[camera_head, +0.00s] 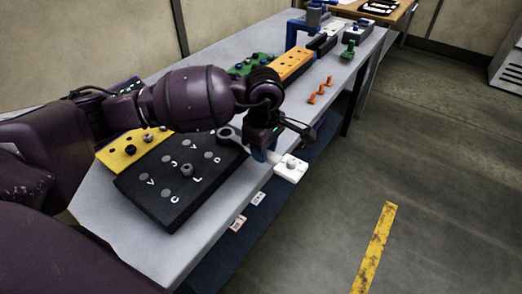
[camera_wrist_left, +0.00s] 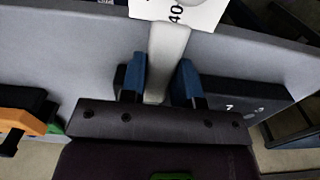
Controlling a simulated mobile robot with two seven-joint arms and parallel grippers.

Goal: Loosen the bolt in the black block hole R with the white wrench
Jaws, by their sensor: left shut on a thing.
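The black block (camera_head: 160,207) lies on the grey table, with pale letters and several holes on top. I cannot read an R; part of the block's far side is hidden by my arm. My left gripper (camera_head: 262,154) is shut on the white wrench (camera_head: 289,170), beside the block's right end. The wrench's grey ring end lies over the block's far right corner; whether it sits around a bolt is unclear. In the left wrist view, the blue fingers (camera_wrist_left: 159,82) pinch the wrench's pale shaft (camera_wrist_left: 168,48). My right gripper is out of view.
A yellow block (camera_head: 117,156) with bolts lies behind the black block. The table's front edge drops to open floor at the right.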

